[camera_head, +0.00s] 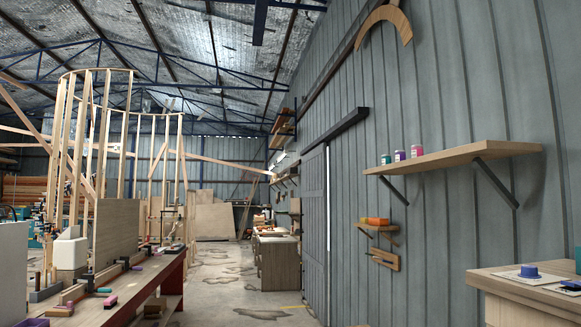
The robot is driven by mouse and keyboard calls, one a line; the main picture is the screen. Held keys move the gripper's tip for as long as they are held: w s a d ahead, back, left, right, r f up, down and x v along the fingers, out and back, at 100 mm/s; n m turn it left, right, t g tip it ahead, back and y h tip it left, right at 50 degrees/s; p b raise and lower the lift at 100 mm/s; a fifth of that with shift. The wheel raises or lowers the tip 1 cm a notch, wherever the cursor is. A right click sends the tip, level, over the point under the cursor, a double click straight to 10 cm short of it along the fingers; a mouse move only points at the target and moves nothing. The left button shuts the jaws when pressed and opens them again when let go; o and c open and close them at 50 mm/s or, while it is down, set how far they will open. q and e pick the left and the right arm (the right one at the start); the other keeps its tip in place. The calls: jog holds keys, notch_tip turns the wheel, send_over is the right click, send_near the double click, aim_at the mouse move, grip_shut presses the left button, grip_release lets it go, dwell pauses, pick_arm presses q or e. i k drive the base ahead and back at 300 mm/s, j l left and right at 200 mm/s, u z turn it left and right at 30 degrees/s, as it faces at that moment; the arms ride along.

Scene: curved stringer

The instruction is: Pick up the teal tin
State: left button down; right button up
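A wooden wall shelf (470,154) on dark brackets holds a short row of small tins at its far end. The leftmost is a green to teal tin (386,159), standing upright. Next to it stand a purple tin (400,156) and a pink tin (416,151), both with pale bands. The tins are small in the view, so their labels cannot be read. Neither of my grippers is in view, and nothing is seen touching the tins.
A wooden bench (525,292) at the lower right carries a blue round object (529,271). A long workbench (125,290) with clamps stands at the left. A lower small shelf (377,226) holds orange items. The concrete floor (225,280) between is mostly clear.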

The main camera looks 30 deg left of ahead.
aim_at(386, 159)
jog(key=u, duration=0.45)
jog(key=i+j+z, duration=0.2)
jog(key=z, duration=0.15)
jog(key=i+j+z, duration=0.55)
jog(key=j+z, duration=0.2)
